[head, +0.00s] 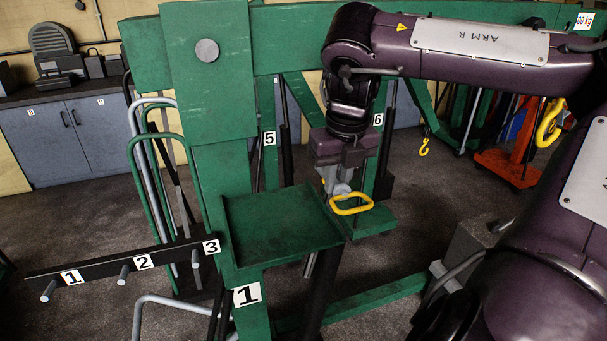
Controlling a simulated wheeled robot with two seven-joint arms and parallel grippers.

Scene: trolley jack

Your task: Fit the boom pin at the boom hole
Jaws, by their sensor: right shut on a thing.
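My right gripper (341,186) points down just above and beyond the right edge of the green tray. It is shut on what looks like the boom pin, whose yellow loop handle (352,204) shows below the jaws. The pin's shank cannot be made out clearly. The green boom (290,40) runs across the top of the head view from the green post (215,110). A round grey disc (206,50) sits on the post's upper plate. I cannot make out the open boom hole; my right arm covers part of the boom. My left gripper is not in view.
The green tray (275,225) on the post looks empty. A black rail with pegs marked 1, 2 and 3 (120,265) extends to the left. A blue cabinet (75,135) is at the back left.

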